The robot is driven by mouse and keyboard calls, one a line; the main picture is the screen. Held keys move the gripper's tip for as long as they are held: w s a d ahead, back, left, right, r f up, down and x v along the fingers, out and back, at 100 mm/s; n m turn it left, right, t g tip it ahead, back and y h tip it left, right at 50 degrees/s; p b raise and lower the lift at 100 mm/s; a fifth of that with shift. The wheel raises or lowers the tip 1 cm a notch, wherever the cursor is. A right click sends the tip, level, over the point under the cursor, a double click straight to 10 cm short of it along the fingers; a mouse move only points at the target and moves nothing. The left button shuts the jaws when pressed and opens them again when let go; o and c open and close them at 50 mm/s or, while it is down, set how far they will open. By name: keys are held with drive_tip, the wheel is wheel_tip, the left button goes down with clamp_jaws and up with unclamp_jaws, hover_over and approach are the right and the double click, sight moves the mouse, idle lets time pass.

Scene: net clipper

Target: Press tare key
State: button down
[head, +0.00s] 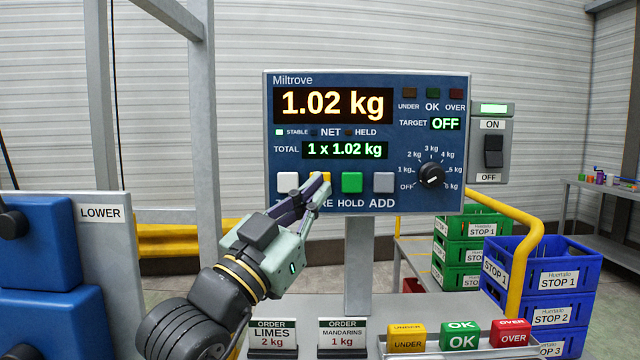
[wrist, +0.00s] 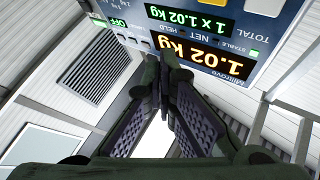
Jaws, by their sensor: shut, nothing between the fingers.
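The weighing panel (head: 455,120) reads 1.02 kg, with STABLE lit, NET and HELD dark, and a total of 1 x 1.02 kg. The yellow tare key (head: 315,176) is mostly covered by my fingers, and its label shows only "RE". My gripper (head: 322,180) is shut and empty, its tips in front of this key; I cannot tell whether they touch it.
A white key (head: 287,182) sits left of the tare key, with the green HOLD key (head: 352,182) and grey ADD key (head: 384,182) to the right. Order cards (head: 272,337) and verdict blocks (head: 460,335) stand below.

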drive_tip(key=w, duration=0.8)
drive_tip(key=shift+w, duration=0.2)
drive_tip(key=shift+w, duration=0.1)
idle(1.1)
drive_tip(key=shift+w, duration=0.3)
drive_tip(key=shift+w, duration=0.4)
idle(0.8)
drive_tip(key=shift+s+b, duration=0.1)
drive_tip(key=shift+b, duration=0.2)
drive_tip(key=shift+s, duration=0.75)
drive_tip(key=shift+s+b, duration=0.45)
drive_tip(key=shift+s, duration=2.05)
